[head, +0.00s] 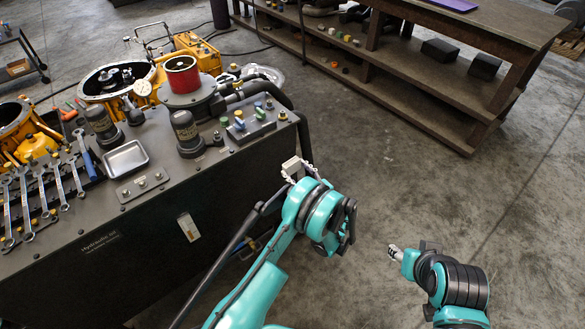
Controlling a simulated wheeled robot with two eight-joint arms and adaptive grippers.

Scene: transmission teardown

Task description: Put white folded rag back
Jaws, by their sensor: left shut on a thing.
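A small whitish block-shaped thing, which looks like the white folded rag (291,166), shows at the right end of the dark hydraulic bench. My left gripper (297,173) is shut on it; the fingers are small and partly hidden by the wrist. I cannot tell whether the rag touches the bench's side. My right gripper (395,252) is over the open floor to the right, pointing left, apart from everything. Its fingers are too small to tell whether they are open.
The hydraulic bench (130,250) carries wrenches (40,188), a metal tray (126,158), a red-topped cylinder (182,75) and small colored fittings (240,122). A black hose (303,135) curves down its right end. A wooden shelf table (480,30) stands at the back right. Floor between is clear.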

